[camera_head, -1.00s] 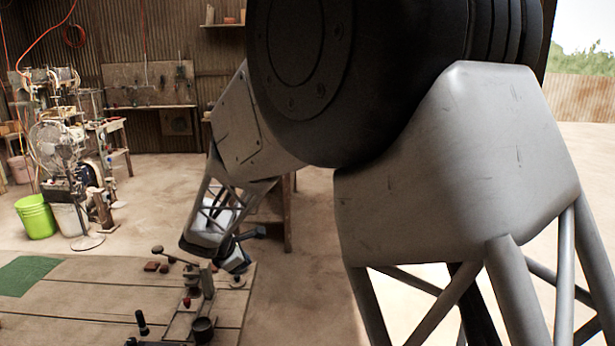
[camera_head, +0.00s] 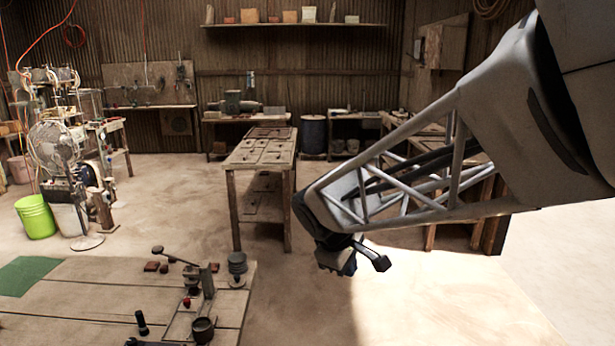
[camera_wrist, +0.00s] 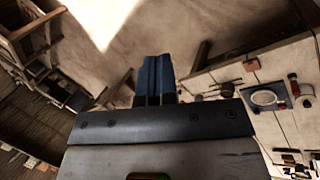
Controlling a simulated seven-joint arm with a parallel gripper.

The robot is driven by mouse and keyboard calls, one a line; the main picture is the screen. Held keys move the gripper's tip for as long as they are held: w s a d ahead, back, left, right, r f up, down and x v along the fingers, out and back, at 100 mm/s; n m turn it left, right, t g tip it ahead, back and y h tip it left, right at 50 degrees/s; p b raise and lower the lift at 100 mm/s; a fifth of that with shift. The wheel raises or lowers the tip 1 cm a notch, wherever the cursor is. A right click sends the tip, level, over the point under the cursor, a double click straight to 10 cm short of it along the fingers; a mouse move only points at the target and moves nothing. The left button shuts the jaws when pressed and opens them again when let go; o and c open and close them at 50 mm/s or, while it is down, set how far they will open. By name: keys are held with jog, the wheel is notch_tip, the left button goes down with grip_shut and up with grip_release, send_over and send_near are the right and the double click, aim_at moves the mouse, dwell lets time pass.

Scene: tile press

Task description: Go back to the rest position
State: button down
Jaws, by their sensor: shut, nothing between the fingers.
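My gripper (camera_head: 338,262) hangs over the open floor in the head view, to the right of the work table (camera_head: 75,290) and clear of it. In the wrist view its two blue fingers (camera_wrist: 157,75) are together with nothing between them. The tile press (camera_head: 195,300), with a lever arm and a red knob, stands on the near right part of the table. It appears in the wrist view to the right of the fingers (camera_wrist: 268,97).
A green mat (camera_head: 27,275) lies on the table's left. Dark round weights (camera_head: 237,266) and reddish blocks (camera_head: 155,267) sit near the press. A wooden bench (camera_head: 258,160) stands behind. A fan (camera_head: 55,150) and green bucket (camera_head: 36,216) are at left. The floor below my gripper is clear.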

jog(key=s+d+m+y, duration=0.1)
jog(key=s+d+m, duration=0.4)
jog(key=s, duration=0.6)
jog(key=s+d+m+y, duration=0.2)
jog(key=s+d+m, duration=0.3)
jog(key=s, duration=0.7)
jog(key=shift+s+d+m+g, duration=0.2)
jog(key=shift+s+m+g, duration=0.1)
jog(key=shift+m, duration=0.2)
